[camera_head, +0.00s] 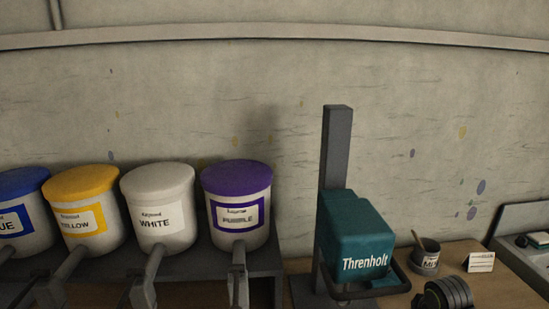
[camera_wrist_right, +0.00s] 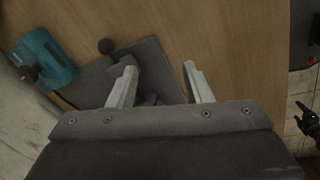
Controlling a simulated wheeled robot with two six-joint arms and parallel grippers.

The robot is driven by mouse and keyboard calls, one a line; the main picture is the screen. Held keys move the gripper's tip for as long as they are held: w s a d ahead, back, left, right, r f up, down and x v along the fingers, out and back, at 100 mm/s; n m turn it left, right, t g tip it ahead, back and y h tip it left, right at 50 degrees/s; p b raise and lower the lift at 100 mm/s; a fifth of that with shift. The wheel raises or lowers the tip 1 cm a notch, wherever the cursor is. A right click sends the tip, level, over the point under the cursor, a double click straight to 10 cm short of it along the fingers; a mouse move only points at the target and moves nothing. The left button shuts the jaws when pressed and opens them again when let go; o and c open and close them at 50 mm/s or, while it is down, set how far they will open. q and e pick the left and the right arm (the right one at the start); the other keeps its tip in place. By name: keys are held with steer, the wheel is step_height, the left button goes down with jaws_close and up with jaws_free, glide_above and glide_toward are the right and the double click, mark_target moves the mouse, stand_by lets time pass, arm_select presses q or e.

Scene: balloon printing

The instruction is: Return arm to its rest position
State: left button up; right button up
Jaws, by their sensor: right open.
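My right gripper (camera_wrist_right: 160,66) shows in the right wrist view with its two pale fingers spread apart and nothing between them. It is above the wooden table (camera_wrist_right: 190,25). The left finger overlaps a dark grey plate (camera_wrist_right: 152,58) in the picture; I cannot tell how high the fingers are above it. Neither gripper shows clearly in the head view.
The teal Threnholt machine (camera_head: 355,240) stands centre right; teal also shows in the wrist view (camera_wrist_right: 45,62). Blue (camera_head: 22,190), yellow (camera_head: 82,192), white (camera_head: 158,190) and purple (camera_head: 237,190) lidded containers stand left. A cup (camera_head: 427,255) and card (camera_head: 481,262) are right.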

steer(key=s+f+m, duration=0.2)
steer(key=s, duration=0.2)
steer(key=s+a+f+m, duration=0.1)
steer(key=s+f+m, duration=0.1)
steer(key=s, duration=0.3)
steer(key=s+a+f+m, duration=0.1)
steer(key=s+f+m, duration=0.1)
steer(key=s+f, duration=0.1)
steer(key=shift+s+a+m+t, duration=0.2)
steer(key=shift+s+m+t, duration=0.15)
steer(key=shift+s, duration=0.5)
steer(key=s+r+m+h, duration=0.1)
steer(key=s+m+h, duration=0.1)
steer(key=s+m, duration=0.95)
step_height(320, 180, down, 25)
steer(key=s+d+n+b, duration=0.1)
steer(key=s+n+b, duration=0.1)
steer(key=n, duration=0.1)
steer(key=s+a+f+g+y+b, duration=0.1)
steer(key=s+f+g, duration=0.1)
steer(key=s+f, duration=1.3)
step_height(320, 180, down, 4)
steer(key=shift+s+r, duration=0.2)
steer(key=shift+s, duration=0.15)
